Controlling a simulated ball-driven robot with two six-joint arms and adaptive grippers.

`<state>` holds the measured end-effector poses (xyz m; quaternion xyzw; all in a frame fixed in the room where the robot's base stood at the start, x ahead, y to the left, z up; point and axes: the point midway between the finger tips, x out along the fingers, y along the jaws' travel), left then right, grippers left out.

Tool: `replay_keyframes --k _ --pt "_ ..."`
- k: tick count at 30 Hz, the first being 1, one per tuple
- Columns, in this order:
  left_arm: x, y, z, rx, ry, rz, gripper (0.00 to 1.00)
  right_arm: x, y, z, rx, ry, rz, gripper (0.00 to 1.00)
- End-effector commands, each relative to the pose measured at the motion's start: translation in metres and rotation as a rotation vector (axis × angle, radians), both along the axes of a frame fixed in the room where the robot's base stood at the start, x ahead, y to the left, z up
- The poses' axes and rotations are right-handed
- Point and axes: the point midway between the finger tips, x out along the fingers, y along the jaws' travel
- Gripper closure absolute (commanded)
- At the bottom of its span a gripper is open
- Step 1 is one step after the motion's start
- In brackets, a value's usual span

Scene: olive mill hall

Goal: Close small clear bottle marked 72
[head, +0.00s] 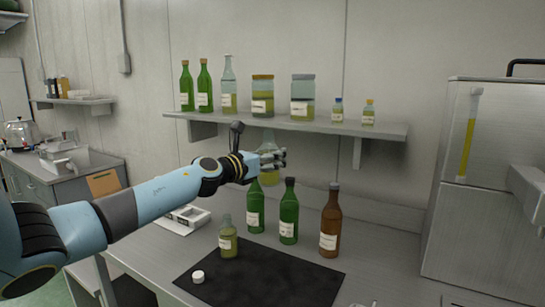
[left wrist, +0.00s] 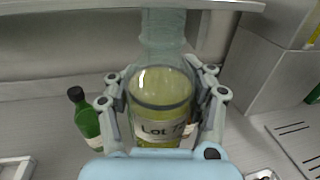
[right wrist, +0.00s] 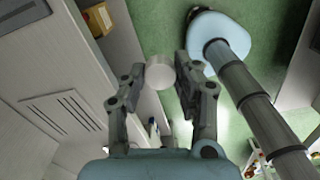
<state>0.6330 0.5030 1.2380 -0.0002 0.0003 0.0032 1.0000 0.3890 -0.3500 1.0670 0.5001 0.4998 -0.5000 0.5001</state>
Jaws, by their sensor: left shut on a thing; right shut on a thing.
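A clear bottle with yellow-green liquid (head: 268,178) is in my left gripper (head: 278,160), held above the bench in front of the shelf. In the left wrist view the bottle (left wrist: 160,88) sits upright between the fingers; its label reads "Lot 7" and a partly hidden digit. Its mouth is not clear to see. My right gripper (right wrist: 161,74) is shut on a white round cap (right wrist: 160,71), away from the bottle and outside the head view. Another small bottle (head: 228,243) stands on the dark mat (head: 265,285), with a white cap (head: 198,276) lying nearby.
Two green bottles (head: 289,215) and a brown bottle (head: 330,225) stand behind the mat. A wall shelf (head: 300,125) with several bottles and jars is close above the held bottle. A steel machine (head: 480,200) stands at the right. The mat's right half is clear.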

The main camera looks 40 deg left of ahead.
Motion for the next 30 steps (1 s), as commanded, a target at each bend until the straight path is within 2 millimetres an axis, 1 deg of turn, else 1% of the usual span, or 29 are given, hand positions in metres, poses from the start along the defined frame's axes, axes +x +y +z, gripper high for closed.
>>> replay_keyframes --k 1,7,8,22,26,30 --pt "0.0 0.0 0.001 0.0 -0.002 0.0 0.73 0.0 0.0 0.0 0.0 0.0 0.0 0.81" --pt "0.0 0.0 0.001 0.0 -0.002 0.0 0.99 0.0 0.0 0.0 0.0 0.0 0.0 0.81" --pt "0.0 0.0 0.001 0.0 -0.002 0.0 1.0 0.0 0.0 0.0 0.0 0.0 0.0 0.81" --pt "0.0 0.0 -0.001 -0.001 -0.002 0.0 1.0 0.0 0.0 -0.001 0.0 0.0 0.0 0.81" --pt "-0.002 -0.001 -0.01 -0.002 -0.001 0.0 1.0 0.0 0.0 -0.005 0.0 0.0 0.0 0.81" --pt "-0.006 -0.002 -0.026 -0.004 0.0 -0.001 1.0 0.0 0.0 -0.011 0.0 0.0 0.0 0.81"
